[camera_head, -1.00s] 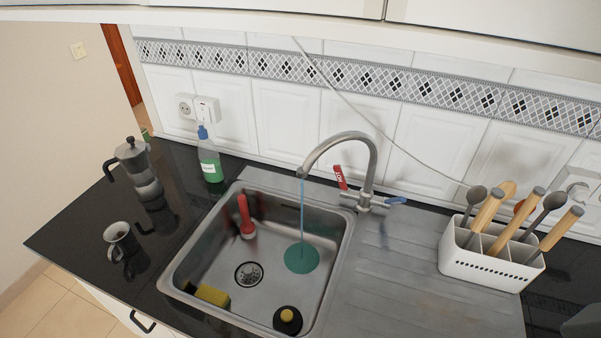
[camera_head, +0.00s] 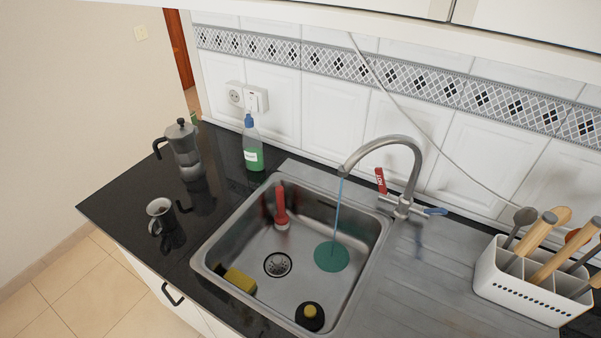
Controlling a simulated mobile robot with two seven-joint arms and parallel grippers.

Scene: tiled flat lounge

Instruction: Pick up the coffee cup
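Neither of my grippers shows in the head view.
A moka pot (camera_head: 182,151) stands behind the cup, with a green soap bottle (camera_head: 252,147) to its right. The sink (camera_head: 300,255) holds a yellow sponge (camera_head: 240,280) and a red-handled brush (camera_head: 281,205). A utensil holder (camera_head: 530,283) stands at right. Counter around the cup is clear.

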